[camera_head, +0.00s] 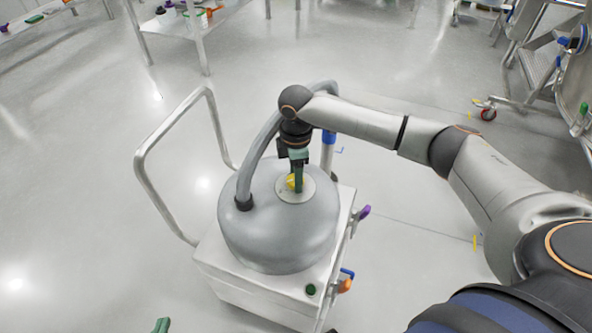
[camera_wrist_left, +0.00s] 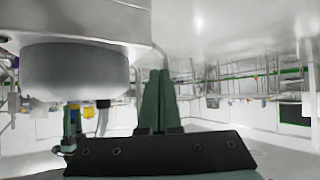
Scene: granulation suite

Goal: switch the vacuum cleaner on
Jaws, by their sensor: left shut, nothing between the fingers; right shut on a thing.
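The vacuum cleaner (camera_head: 277,235) is a grey, rounded drum on a white wheeled cart. A yellow switch (camera_head: 291,182) sits on a pale round plate on top of its lid. My right gripper (camera_head: 298,178) points down from above, its green fingers shut on the yellow switch and hiding part of it. I cannot tell which way the switch is turned. My left gripper (camera_head: 162,325) shows only as a green tip at the bottom edge of the head view, apart from the cart. In the left wrist view its green fingers (camera_wrist_left: 158,100) are together, with nothing between them.
A grey hose (camera_head: 262,150) arches over the lid behind my right gripper. A metal push handle (camera_head: 150,150) rises at the cart's left. Purple (camera_head: 364,211) and orange (camera_head: 345,286) pieces stick out at its right. A steel table (camera_head: 190,22) stands behind. Floor to the left is clear.

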